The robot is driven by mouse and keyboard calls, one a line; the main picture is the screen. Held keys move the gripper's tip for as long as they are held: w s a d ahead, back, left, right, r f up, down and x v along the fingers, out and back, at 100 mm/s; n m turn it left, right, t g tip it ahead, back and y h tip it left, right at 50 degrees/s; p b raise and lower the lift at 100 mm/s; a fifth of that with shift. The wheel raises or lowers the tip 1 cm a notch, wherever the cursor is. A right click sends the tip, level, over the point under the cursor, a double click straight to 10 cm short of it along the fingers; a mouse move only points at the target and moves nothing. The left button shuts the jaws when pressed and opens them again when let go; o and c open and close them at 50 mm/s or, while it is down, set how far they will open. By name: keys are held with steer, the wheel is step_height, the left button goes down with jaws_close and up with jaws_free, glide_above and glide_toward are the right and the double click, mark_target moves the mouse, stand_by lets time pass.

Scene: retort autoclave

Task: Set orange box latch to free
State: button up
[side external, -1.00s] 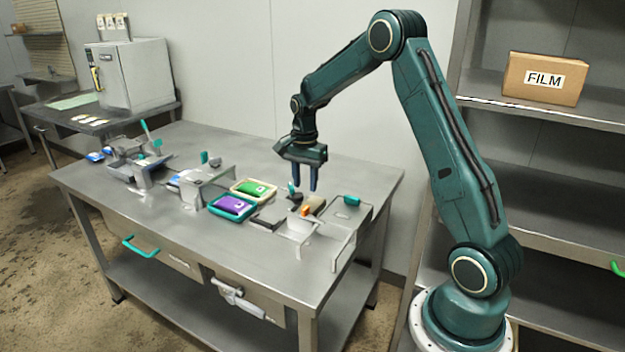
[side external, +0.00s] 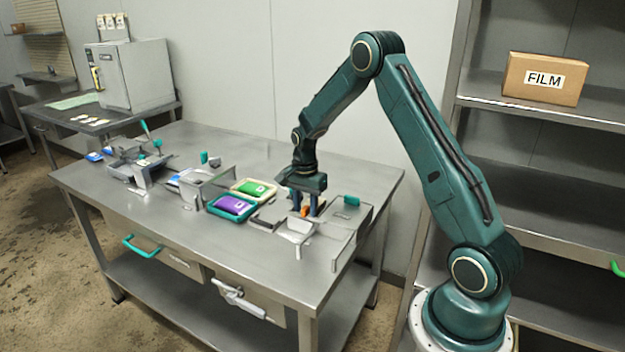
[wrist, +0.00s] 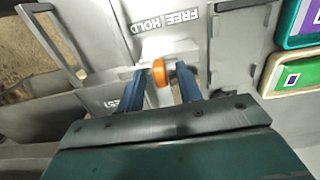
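The orange latch (wrist: 159,72) shows in the wrist view as a small rounded orange knob on a pale lever. A plate marked FREE and HOLD (wrist: 165,22) lies just beyond it, upside down in this view. I cannot tell for certain which word the knob lines up with. My gripper (wrist: 160,78) is open, with one blue finger on each side of the knob and a visible gap to it. In the side external view my gripper (side external: 305,209) is low at the grey box fixture, with orange (side external: 305,211) between its fingers.
A purple pouch in a teal tray (side external: 216,213) and a green pouch in a cream tray (side external: 236,190) lie to the left. The table's front left is clear.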

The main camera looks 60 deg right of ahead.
jaws_close()
steer(key=shift+w, duration=2)
steer(key=shift+o, duration=0.2)
jaws_free()
steer(key=shift+r, duration=0.15)
step_height(320, 180, up, 14)
steer(key=shift+f, duration=0.2)
